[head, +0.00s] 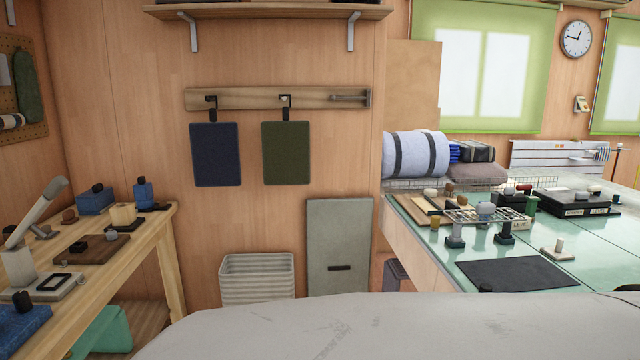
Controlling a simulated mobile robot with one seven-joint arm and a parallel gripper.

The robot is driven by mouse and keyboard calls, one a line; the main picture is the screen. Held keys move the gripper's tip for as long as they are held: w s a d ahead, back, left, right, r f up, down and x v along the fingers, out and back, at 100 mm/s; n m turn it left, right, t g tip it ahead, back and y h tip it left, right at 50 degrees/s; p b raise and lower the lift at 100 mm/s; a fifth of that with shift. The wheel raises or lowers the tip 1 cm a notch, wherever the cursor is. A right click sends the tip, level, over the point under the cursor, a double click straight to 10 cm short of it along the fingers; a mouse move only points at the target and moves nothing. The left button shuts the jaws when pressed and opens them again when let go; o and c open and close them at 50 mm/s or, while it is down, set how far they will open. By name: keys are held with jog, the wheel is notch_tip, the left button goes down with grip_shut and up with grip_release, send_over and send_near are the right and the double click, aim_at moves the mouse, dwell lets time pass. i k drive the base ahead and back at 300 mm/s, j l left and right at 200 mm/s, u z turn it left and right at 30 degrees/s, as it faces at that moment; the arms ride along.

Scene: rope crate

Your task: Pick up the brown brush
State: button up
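I cannot pick out a brown brush with certainty. On the green-topped table at the right, a small brown piece (435,221) stands near the left edge. All are too small to tell which is a brush. My gripper is not in view.
The wooden workbench (140,245) and green table (585,258) both hold many small items. A ribbed bin (257,278) and grey panel (340,240) stand by the wall between them. A dark mat (515,273) lies on the green table. A pale surface fills the bottom foreground.

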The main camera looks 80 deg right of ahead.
aim_at(449, 192)
jog(key=z, duration=3.4)
jog(key=i+j+z, duration=0.1)
jog(key=i+j, duration=0.2)
jog(key=i+j+z, duration=0.15)
jog(key=i+j, duration=0.15)
jog(key=i+j+z, duration=0.1)
jog(key=i+j, duration=0.15)
jog(key=j, duration=0.15)
jog(key=i+j+z, duration=0.15)
jog(key=i+j, duration=0.15)
jog(key=i+j+z, duration=0.1)
jog(key=j, duration=0.45)
jog(key=i+j+z, duration=0.15)
jog(key=i+j, duration=0.2)
jog(key=i+j+z, duration=0.1)
jog(key=j, duration=0.45)
jog(key=i+j+z, duration=0.1)
jog(key=i+j, duration=0.2)
jog(key=j, duration=0.2)
